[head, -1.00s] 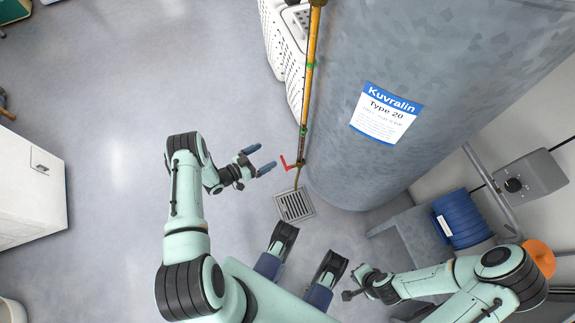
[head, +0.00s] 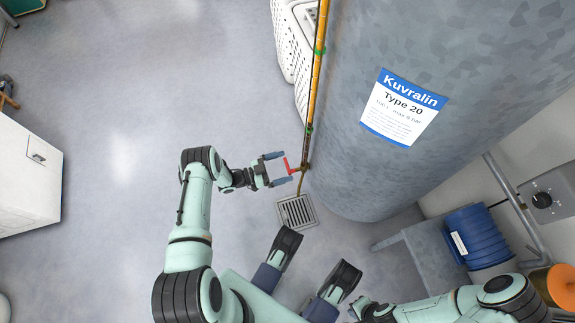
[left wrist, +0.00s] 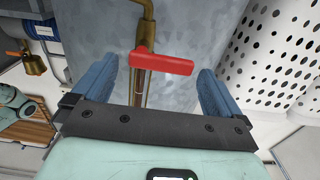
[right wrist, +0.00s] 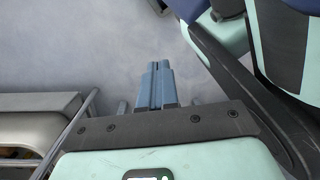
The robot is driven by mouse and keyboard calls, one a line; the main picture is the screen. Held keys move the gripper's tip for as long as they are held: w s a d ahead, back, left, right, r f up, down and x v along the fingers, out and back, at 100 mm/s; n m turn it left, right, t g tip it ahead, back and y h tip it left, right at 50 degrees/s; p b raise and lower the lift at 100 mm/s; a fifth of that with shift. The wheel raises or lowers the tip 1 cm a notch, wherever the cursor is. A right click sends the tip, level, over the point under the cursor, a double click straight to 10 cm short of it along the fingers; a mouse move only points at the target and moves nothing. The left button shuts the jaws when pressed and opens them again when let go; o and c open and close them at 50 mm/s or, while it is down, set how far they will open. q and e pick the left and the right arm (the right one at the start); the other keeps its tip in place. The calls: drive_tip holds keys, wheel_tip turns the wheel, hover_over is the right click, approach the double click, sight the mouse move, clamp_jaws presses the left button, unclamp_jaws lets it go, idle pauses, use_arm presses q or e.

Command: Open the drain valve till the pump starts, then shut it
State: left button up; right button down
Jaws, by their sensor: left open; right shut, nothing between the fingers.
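The drain valve has a red lever (head: 288,166) on a thin brass pipe (head: 303,177) beside the big grey tank (head: 420,60). In the left wrist view the red lever (left wrist: 162,64) lies crosswise between my open fingers, with a gap on each side. My left gripper (head: 276,168) is open around the lever's end and not closed on it. My right gripper (right wrist: 158,85) is shut and empty, seen in the right wrist view over the floor. A floor drain grate (head: 296,211) lies below the valve. The pump cannot be made out.
A white perforated basket (head: 292,45) stands behind the pipe, left of the tank. A blue coil (head: 478,237) and a grey control box with a dial (head: 545,199) are at the right. A white cabinet (head: 28,180) stands far left. The floor between is clear.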

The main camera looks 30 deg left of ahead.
use_arm(q)
drive_tip(key=shift+x, duration=1.3)
use_arm(e)
drive_tip(key=shift+s+f, duration=0.2)
drive_tip(key=shift+s, duration=0.4)
use_arm(q)
drive_tip(key=c, duration=0.9)
